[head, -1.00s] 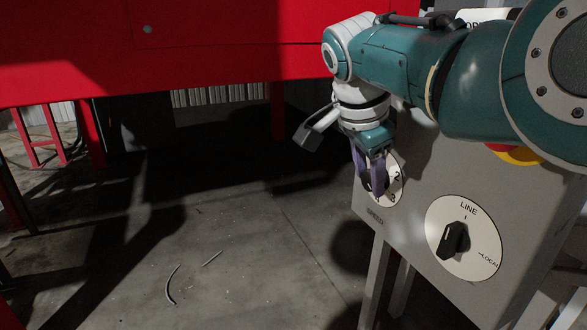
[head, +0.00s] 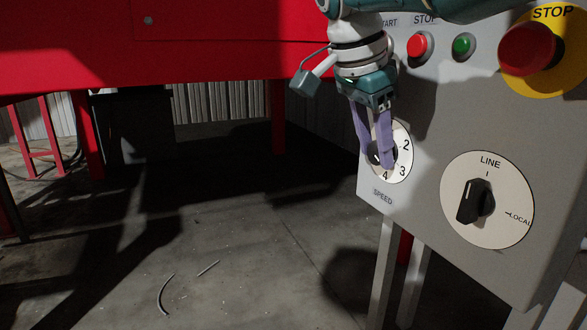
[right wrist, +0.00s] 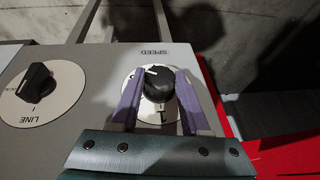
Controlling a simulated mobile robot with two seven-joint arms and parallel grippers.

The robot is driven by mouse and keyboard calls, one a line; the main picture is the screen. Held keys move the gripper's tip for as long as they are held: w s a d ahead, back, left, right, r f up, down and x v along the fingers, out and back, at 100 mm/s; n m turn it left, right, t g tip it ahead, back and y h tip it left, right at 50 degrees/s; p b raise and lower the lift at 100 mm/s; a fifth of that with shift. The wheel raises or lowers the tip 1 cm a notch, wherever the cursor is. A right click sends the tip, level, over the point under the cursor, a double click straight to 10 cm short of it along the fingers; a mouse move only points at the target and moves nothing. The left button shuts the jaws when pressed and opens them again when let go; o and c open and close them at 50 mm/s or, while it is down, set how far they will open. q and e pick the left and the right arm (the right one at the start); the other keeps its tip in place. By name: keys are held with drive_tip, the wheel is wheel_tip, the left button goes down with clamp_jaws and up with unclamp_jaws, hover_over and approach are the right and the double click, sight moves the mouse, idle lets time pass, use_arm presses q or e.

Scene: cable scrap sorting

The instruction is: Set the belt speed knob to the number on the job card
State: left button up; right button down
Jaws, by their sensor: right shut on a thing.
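The speed knob (right wrist: 158,84) is black and round, with a white mark at its upper left in the right wrist view. It sits on a white dial (head: 402,142) above the SPEED label; 2, 3 and 4 show in the head view. My right gripper (head: 378,160) has its purple fingers at the dial and covers most of the knob. In the right wrist view, the fingers of the right gripper (right wrist: 156,98) are shut on the knob, one on each side. The number under the mark is not clear. No job card and no left gripper show.
The grey panel also bears a LINE/LOCAL selector (head: 475,202), a red button (head: 418,45), a green button (head: 463,46) and a red STOP button (head: 530,49). A red machine (head: 200,50) stands behind. Cable scraps (head: 165,295) lie on the open floor.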

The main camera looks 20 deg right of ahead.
drive_tip(key=shift+r, duration=0.1)
drive_tip(key=c, duration=0.5)
unclamp_jaws()
drive_tip(key=shift+o, duration=0.6)
drive_tip(key=shift+a+r+p, duration=0.1)
drive_tip(key=shift+r+p, duration=0.2)
drive_tip(key=shift+p, duration=0.25)
drive_tip(key=p+v, duration=0.6)
drive_tip(key=v, duration=0.3)
